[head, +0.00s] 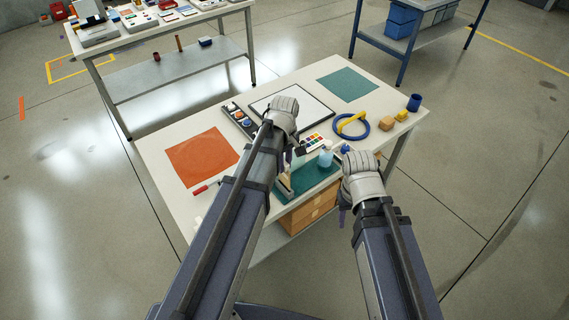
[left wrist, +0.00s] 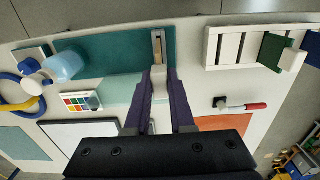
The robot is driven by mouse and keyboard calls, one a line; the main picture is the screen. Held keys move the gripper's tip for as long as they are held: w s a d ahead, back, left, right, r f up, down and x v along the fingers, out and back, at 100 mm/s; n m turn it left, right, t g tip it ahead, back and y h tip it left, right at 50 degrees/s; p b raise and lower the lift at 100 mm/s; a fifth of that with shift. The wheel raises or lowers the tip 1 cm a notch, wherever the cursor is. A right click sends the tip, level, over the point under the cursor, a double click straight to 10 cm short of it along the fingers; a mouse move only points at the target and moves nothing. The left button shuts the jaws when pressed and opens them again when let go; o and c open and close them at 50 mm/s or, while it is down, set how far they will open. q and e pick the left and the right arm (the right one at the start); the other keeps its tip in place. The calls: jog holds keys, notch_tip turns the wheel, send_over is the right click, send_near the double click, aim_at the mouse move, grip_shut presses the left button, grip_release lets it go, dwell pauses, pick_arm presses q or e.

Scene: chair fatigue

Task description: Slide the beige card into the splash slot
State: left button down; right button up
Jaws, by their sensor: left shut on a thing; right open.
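My left gripper (left wrist: 160,98) has its purple fingers shut on a narrow beige card, which shows only in part between the fingertips in the left wrist view. The fingertips are at a narrow upright holder with a slot (left wrist: 158,40) at the end of the teal mat (left wrist: 110,52). I cannot tell how far the card is inside it. In the head view my left arm hides most of this; a beige upright piece (head: 284,182) shows beside the arm. My right gripper (head: 345,205) is open and empty at the table's near right side.
A blue ring with a yellow part (head: 352,125), a paint palette (head: 313,142) and an orange sheet (head: 201,157) lie on the table. A white slatted rack (left wrist: 232,48) stands right of the holder in the left wrist view.

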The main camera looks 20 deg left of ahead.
aim_at(284, 184)
pick_arm(q)
jog(key=shift+f+b, duration=1.8)
jog(key=shift+f, duration=0.05)
jog(key=c, duration=0.7)
grip_release()
notch_tip(284, 184, up, 8)
jog(key=p, duration=0.8)
jog(key=shift+f, duration=0.1)
jog(key=s+d+f+m+b, duration=0.1)
jog(key=s+d+m, duration=0.2)
jog(key=s+m, duration=0.1)
jog(key=s+d+f+m+b, duration=0.2)
jog(key=s+d+m, duration=0.2)
jog(key=s+m, duration=0.1)
jog(key=s+d+f+m+y+b, duration=0.1)
jog(key=s+d+f+m+b, duration=0.1)
jog(key=s+m, duration=0.3)
jog(key=shift+s+d, duration=0.15)
jog(key=shift+d, duration=0.6)
